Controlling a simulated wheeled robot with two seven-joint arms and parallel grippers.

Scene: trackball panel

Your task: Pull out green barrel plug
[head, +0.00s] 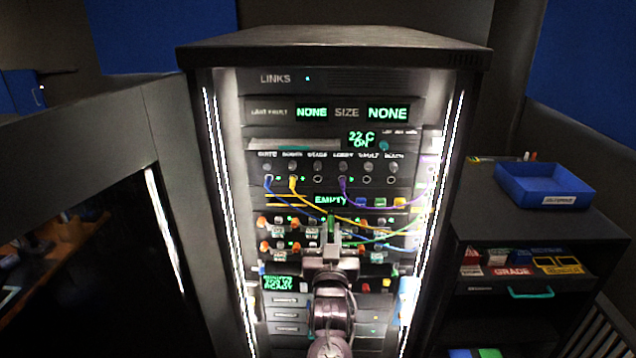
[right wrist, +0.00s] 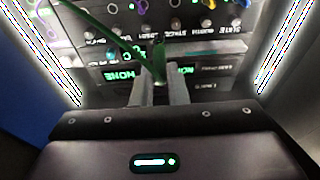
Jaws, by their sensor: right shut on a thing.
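The green barrel plug (head: 331,221) is at the middle of the rack's front, below the EMPTY display. My right gripper (head: 332,238) is shut on it from the front. In the right wrist view the green plug (right wrist: 160,62) stands between the two fingertips of the right gripper (right wrist: 160,84), with its green cable (right wrist: 105,28) running off to the upper left. The gripper and arm hide the panel behind the plug, so I cannot tell whether its tip sits in a socket. My left gripper is not in view.
Blue, yellow and purple cables (head: 343,190) hang from the upper jack row and cross near my gripper. Orange knobs (head: 262,222) line the lower rows. Lit side rails (head: 222,200) bound the rack (head: 330,46). A blue tray (head: 545,184) stands on the right cabinet.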

